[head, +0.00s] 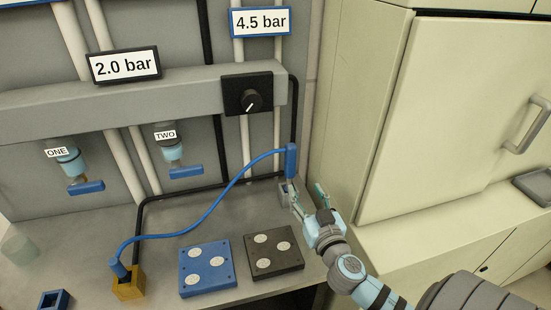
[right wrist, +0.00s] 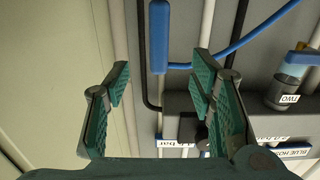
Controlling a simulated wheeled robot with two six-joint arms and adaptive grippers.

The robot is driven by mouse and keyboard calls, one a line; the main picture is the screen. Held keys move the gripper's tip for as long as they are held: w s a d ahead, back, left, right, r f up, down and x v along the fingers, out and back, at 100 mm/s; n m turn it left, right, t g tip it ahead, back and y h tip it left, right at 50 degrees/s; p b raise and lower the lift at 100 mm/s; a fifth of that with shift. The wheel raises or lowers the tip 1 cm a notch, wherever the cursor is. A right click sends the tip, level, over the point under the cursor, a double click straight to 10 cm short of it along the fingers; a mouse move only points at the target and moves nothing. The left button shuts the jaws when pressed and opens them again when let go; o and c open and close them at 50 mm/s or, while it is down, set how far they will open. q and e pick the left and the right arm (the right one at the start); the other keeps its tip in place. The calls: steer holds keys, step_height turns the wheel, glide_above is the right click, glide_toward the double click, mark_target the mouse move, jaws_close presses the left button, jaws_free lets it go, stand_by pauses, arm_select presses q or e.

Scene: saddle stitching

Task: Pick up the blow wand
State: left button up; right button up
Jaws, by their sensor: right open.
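The blow wand (head: 291,160) has a blue handle and stands upright in a small grey holder (head: 284,192) at the back right of the bench. A blue hose runs from it to the left. My right gripper (head: 308,194) is open, just to the right of and below the handle in the head view. In the right wrist view the wand (right wrist: 159,35) shows beyond the gap between the open fingers (right wrist: 160,82), with nothing held. My left gripper is not in view.
A blue plate (head: 207,265) and a black plate (head: 274,252) with round white labels lie on the bench. The hose ends at a yellow block (head: 129,284). A cream cabinet (head: 450,110) stands close on the right. Taps ONE (head: 70,165) and TWO (head: 172,155) hang at the back.

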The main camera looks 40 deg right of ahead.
mark_target(292, 161)
steer(key=x, duration=0.2)
steer(key=r+p+x, duration=0.1)
steer(key=x, duration=0.1)
steer(key=p+x, duration=0.1)
steer(key=x, duration=0.2)
steer(key=shift+d+r, duration=0.15)
steer(key=shift+r, duration=0.1)
steer(key=p+x, duration=0.1)
steer(key=x, duration=0.5)
steer(key=shift+w, duration=0.3)
steer(key=shift+w+f, duration=0.1)
steer(key=shift+w, duration=0.2)
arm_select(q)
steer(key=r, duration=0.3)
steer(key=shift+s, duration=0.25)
arm_select(e)
steer(key=shift+s, duration=0.1)
steer(key=shift+c, duration=1.3)
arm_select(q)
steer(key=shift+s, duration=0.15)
arm_select(e)
jaws_close()
